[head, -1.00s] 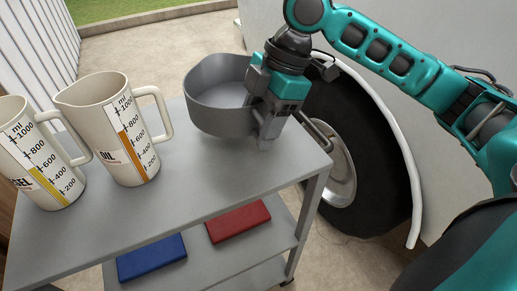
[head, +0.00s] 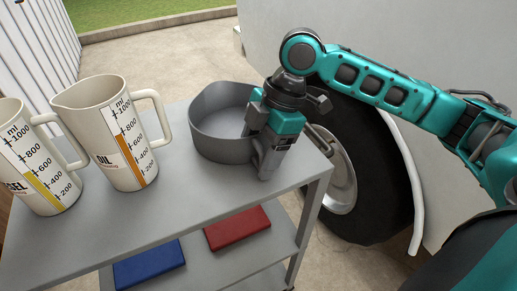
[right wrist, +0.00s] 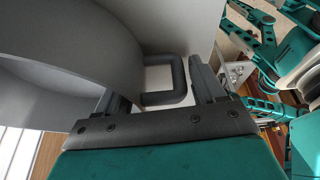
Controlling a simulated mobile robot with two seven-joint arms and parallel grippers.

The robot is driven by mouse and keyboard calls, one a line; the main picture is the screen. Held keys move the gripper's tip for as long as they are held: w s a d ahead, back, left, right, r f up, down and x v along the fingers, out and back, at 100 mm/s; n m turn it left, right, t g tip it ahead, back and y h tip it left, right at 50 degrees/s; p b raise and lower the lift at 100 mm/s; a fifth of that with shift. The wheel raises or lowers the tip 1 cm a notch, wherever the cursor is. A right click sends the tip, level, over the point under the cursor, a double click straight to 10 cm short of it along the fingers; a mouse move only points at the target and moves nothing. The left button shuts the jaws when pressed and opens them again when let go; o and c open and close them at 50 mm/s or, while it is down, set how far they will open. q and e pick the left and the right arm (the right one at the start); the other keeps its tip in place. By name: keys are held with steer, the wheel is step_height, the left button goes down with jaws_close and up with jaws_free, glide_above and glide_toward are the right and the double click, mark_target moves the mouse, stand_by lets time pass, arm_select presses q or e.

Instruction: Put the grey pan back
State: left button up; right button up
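The grey pan (head: 221,146) is upright at the right end of the cart's grey top (head: 185,205), on or just above it. My right gripper (head: 265,172) points down at the pan's right side. In the right wrist view, the pan's curved wall (right wrist: 75,40) fills the upper left. A dark U-shaped handle (right wrist: 182,80) shows between the fingers of my right gripper (right wrist: 165,95). The gripper appears shut on the pan at this side; the pan's wall hides part of the left finger. My left gripper is not in view.
Two measuring jugs stand on the cart's left: an oil jug (head: 100,110) and another jug (head: 22,150). A blue block (head: 149,264) and a red block (head: 237,227) lie on the lower shelf. A vehicle wheel (head: 355,175) is close behind the cart's right end.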

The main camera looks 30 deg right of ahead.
steer(key=shift+o, duration=0.9)
steer(key=shift+r, duration=0.2)
steer(key=p+v, duration=0.2)
steer(key=v, duration=0.9)
steer(key=shift+d+r, duration=0.25)
steer(key=shift+r, duration=0.1)
steer(key=shift+s, duration=0.1)
